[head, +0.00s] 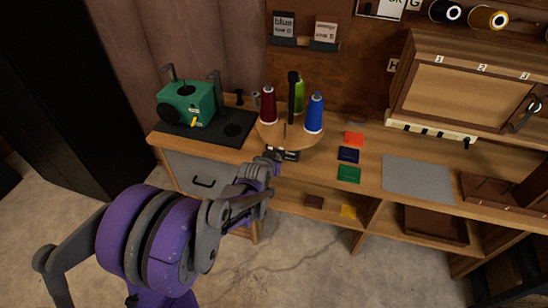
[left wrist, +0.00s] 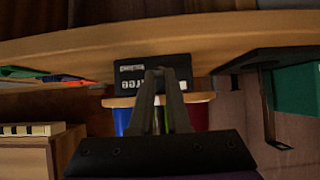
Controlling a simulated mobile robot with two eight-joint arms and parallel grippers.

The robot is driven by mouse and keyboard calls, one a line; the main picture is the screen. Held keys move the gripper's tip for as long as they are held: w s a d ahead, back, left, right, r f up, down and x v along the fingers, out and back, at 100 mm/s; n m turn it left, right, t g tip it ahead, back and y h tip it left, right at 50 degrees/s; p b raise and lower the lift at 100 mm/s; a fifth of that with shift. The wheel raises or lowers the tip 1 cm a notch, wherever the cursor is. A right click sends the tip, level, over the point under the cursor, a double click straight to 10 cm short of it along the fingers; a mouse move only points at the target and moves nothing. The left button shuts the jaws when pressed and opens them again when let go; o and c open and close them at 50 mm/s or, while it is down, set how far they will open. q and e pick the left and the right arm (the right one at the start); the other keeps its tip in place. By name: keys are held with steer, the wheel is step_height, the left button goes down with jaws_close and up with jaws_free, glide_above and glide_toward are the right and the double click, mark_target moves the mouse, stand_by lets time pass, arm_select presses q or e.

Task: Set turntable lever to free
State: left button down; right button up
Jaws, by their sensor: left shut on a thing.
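The round wooden turntable (head: 268,138) sits on the bench with dark red, green and blue thread cones around a black post. A black label plate (head: 289,155) is at the bench's front edge below it. In the left wrist view, which is upside down, the plate (left wrist: 132,66) shows white lettering, partly covered, ending in "ree". My left gripper (head: 272,159) is at the plate, and its fingers (left wrist: 160,74) are closed together in front of it. The lever is hidden by the fingers, so its position cannot be read. My right gripper is not in view.
A green machine (head: 186,103) stands on a black base left of the turntable. Orange, navy and green squares (head: 348,174) and a grey mat (head: 417,179) lie to the right. A wooden cabinet (head: 458,90) stands at the back right. Open shelves are under the bench.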

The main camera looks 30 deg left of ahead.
arm_select(q)
steer(key=shift+w+a+r+g+h+p, duration=0.1)
steer(key=shift+w+r+g+h+p, duration=0.15)
steer(key=shift+g+p, duration=0.35)
steer(key=shift+w+r+g+h+p, duration=0.1)
steer(key=shift+r+g+p, duration=0.3)
steer(key=shift+g, duration=0.4)
steer(key=c, duration=0.9)
jaws_free()
steer(key=p+v, duration=0.1)
steer(key=v, duration=0.9)
steer(key=shift+s+r, duration=0.2)
steer(key=shift+r, duration=0.15)
